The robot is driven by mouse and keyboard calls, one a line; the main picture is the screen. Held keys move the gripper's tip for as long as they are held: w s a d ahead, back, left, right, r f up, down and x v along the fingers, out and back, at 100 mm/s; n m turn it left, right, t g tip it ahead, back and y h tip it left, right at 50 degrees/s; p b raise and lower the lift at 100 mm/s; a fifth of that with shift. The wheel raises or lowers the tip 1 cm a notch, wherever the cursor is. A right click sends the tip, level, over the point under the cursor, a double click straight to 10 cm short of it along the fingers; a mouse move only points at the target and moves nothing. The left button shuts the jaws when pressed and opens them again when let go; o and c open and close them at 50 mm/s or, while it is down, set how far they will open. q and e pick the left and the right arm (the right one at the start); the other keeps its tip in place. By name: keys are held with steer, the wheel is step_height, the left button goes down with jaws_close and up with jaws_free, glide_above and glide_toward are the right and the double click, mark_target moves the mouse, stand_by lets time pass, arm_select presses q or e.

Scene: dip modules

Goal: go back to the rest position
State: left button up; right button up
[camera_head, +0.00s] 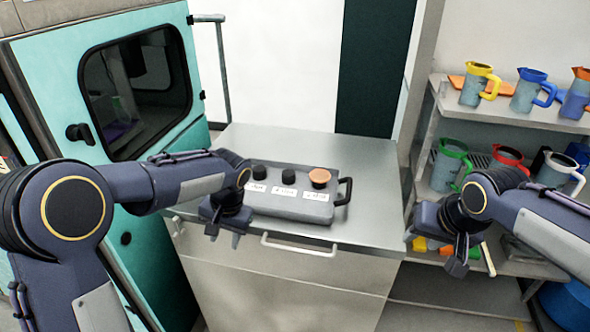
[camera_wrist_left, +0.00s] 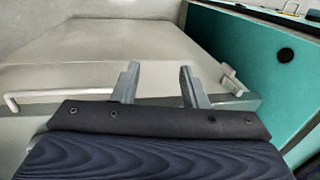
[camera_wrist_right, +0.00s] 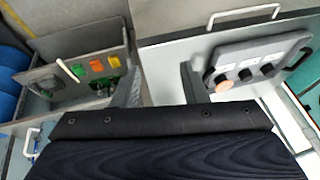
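My left gripper (camera_head: 224,236) is in front of the left part of the grey control box on the steel counter in the head view. Its two fingers stand apart with nothing between them in the left wrist view (camera_wrist_left: 157,85). My right gripper (camera_head: 437,252) is to the right of the counter, in front of the shelf rack. In the right wrist view its fingers (camera_wrist_right: 160,85) are also apart and empty. Neither gripper holds anything.
The grey control box (camera_head: 290,208), with two black knobs and an orange one, sits on the steel counter (camera_head: 370,165). A teal cabinet door (camera_head: 150,215) stands at left. A shelf rack (camera_head: 505,112) with several colored jugs stands at right, close to my right arm.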

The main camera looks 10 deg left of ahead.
steer(key=shift+s+d+r, duration=0.1)
steer(key=shift+s+r, duration=0.1)
steer(key=shift+r, duration=0.25)
arm_select(q)
steer(key=s+r+n+t+h+b, duration=0.15)
steer(key=s+r+h, duration=0.3)
steer(key=s, duration=1.05)
steer(key=s+d+f+n+t+h, duration=0.1)
steer(key=s+d+t, duration=0.2)
steer(key=s, duration=0.7)
steer(key=shift+f+t+b, duration=0.15)
steer(key=shift+t+b, duration=0.3)
arm_select(e)
steer(key=s+d+f+y, duration=0.1)
steer(key=s+f, duration=0.2)
steer(key=s, duration=0.7)
steer(key=s+f+t+y, duration=0.1)
steer(key=s+f, duration=0.3)
steer(key=s, duration=0.7)
steer(key=shift+d+f, duration=0.25)
steer(key=shift+d, duration=0.15)
arm_select(q)
steer(key=shift+d+h, duration=0.1)
steer(key=shift+h, duration=0.15)
